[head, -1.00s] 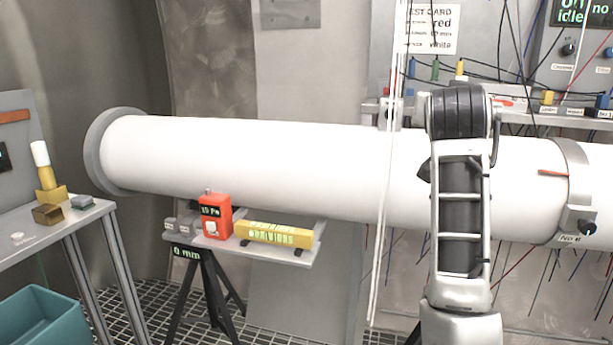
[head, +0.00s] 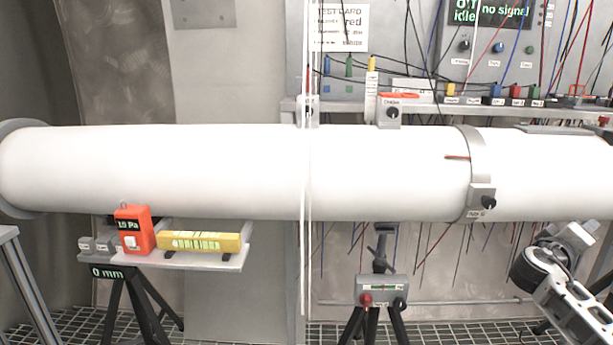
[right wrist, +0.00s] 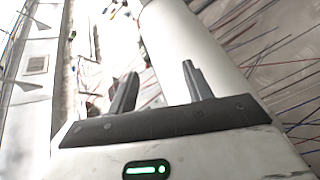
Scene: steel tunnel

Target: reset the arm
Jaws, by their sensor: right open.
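My right arm (head: 565,275) is low at the right edge of the head view, below the long white tube (head: 230,172); its gripper fingertips are not visible there. In the right wrist view my right gripper (right wrist: 158,85) is open, with two dark fingers apart and nothing between them. The white tube also shows behind it in the right wrist view (right wrist: 190,50). My left gripper is in neither view.
An orange gauge (head: 133,230) and a yellow level (head: 200,242) sit on a tripod shelf below the tube. Another tripod with a grey box (head: 382,290) stands mid-right. Loose wires hang behind the tube. A panel with coloured sockets (head: 490,60) is at the back right.

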